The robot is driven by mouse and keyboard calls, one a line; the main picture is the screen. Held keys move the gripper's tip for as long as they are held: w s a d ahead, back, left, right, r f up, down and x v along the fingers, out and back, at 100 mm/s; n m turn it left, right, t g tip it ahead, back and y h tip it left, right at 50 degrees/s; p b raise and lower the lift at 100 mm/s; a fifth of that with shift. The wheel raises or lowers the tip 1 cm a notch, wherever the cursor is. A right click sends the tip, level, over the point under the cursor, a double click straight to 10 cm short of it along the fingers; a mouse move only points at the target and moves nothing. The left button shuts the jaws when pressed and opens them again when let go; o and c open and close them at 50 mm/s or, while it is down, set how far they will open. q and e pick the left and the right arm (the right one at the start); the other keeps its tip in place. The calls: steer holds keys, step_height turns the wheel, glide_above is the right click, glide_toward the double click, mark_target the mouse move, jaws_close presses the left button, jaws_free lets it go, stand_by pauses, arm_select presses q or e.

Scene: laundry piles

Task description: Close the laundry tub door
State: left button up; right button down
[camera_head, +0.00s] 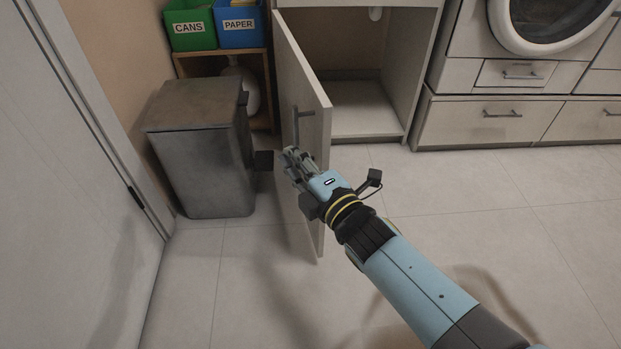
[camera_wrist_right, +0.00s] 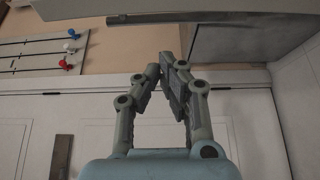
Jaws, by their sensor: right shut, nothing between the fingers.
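The laundry tub door (camera_head: 310,105) is a pale panel, swung wide open from the cabinet and sticking out toward me. Its outer face, turned left, carries a vertical bar handle (camera_head: 296,124). My right gripper (camera_head: 288,153) is shut and empty. It reaches from the right across the door's free edge, and its fingers overlap the outer face just below the handle. I cannot tell whether they touch the door. The shut fingers (camera_wrist_right: 163,70) also show in the right wrist view. My left gripper is not in view.
The open cabinet (camera_head: 365,108) looks empty low down. A grey bin (camera_head: 203,150) stands just left of the door. Green and blue recycling boxes (camera_head: 238,25) sit on a wooden shelf behind it. Drawers (camera_head: 490,124) and a washer are at right. The floor (camera_head: 440,190) in front is clear.

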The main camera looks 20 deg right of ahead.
steer(key=shift+w+d, duration=0.15)
steer(key=shift+d, duration=0.8)
steer(key=shift+w+d, duration=0.15)
steer(key=shift+d, duration=0.8)
steer(key=shift+d, duration=0.1)
